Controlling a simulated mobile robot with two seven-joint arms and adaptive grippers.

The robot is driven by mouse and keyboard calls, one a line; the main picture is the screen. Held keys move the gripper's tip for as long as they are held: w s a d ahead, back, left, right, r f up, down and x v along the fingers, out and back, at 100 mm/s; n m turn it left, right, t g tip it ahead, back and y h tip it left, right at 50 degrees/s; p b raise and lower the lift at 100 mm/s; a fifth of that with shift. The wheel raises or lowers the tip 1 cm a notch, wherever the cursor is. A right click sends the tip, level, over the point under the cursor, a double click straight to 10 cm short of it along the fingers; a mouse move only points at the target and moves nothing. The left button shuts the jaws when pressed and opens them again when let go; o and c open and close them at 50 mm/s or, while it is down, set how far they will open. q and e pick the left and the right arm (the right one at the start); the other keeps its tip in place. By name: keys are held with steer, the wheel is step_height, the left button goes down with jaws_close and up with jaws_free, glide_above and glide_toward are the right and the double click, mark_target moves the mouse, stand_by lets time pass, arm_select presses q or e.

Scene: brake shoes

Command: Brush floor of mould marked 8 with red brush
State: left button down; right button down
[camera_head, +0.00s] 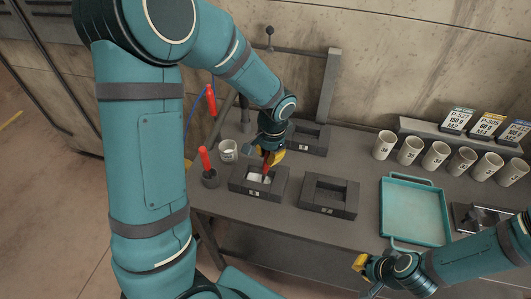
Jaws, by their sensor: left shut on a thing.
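My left gripper (270,155) is shut on a red-handled brush (267,169). It holds the brush over the front left mould (276,191), a dark grey block with a recess. The brush's lower end is down at the recess, where something whitish shows; whether it touches the floor I cannot tell. A second mould (345,208) stands to its right and a third (320,146) behind. Each has a small white number label, too small to read surely. My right gripper (366,275) is empty, with its fingers apart, in front of the table's front edge.
Another red handle stands in a dark holder (211,180), beside a whitish cup (228,150). A red-handled tool (210,100) hangs at the back left. A teal tray (413,238) lies to the right. Several numbered white cups (436,155) stand behind it, before sign cards (487,124).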

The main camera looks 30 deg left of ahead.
stand_by(1.1)
arm_select(q)
steer(key=shift+a, duration=0.15)
steer(key=shift+s+a, duration=0.3)
steer(key=shift+a, duration=0.75)
steer(key=shift+s+a, duration=0.25)
steer(key=shift+a, duration=0.65)
